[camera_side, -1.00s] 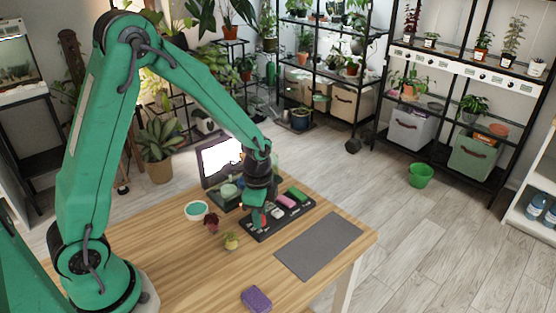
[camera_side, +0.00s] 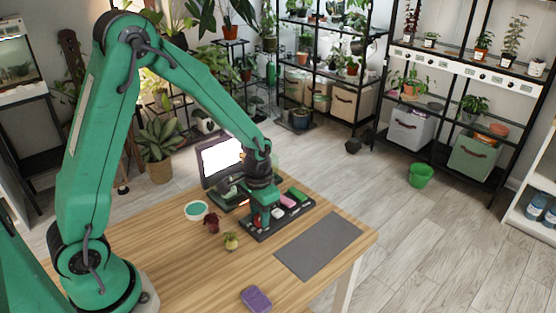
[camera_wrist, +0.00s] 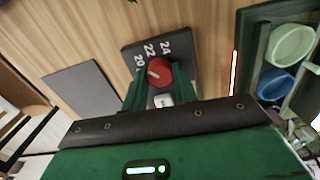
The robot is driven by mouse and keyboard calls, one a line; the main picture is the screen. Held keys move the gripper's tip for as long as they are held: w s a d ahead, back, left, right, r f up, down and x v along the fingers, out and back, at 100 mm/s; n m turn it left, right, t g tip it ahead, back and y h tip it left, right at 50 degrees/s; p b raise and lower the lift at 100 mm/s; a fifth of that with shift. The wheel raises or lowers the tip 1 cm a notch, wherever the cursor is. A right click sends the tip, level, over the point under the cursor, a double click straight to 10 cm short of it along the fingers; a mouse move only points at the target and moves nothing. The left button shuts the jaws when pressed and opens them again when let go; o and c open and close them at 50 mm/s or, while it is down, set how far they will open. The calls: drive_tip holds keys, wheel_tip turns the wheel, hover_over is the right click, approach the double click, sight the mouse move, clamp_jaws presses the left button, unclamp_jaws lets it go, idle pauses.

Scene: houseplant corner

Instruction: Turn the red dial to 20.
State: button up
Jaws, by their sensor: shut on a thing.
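The red dial (camera_wrist: 160,73) sits on a dark panel (camera_wrist: 147,50) printed with the white numbers 20, 22 and 24. A pale pointer mark shows on the dial's left part; I cannot read its exact setting. My gripper (camera_wrist: 156,82) is shut on the dial, with a green finger on each side of it. In the side view my gripper (camera_side: 262,215) reaches down onto the left part of the dark panel (camera_side: 262,236) and mostly hides the dial. A small white block (camera_wrist: 163,100) lies between the fingers in the wrist view.
A pink item (camera_side: 287,200) and a green item (camera_side: 299,194) lie right of my gripper. A lit screen (camera_side: 220,160) stands behind. A small reddish plant (camera_side: 212,222) and a yellowish one (camera_side: 231,240) stand at left. A grey mat (camera_side: 319,245) lies to the right.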

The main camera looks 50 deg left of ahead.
drive_tip(key=shift+n, duration=0.7)
drive_tip(key=o, duration=0.7)
drive_tip(key=shift+r, duration=0.2)
drive_tip(key=shift+r, duration=3.75)
drive_tip(key=shift+r, duration=0.1)
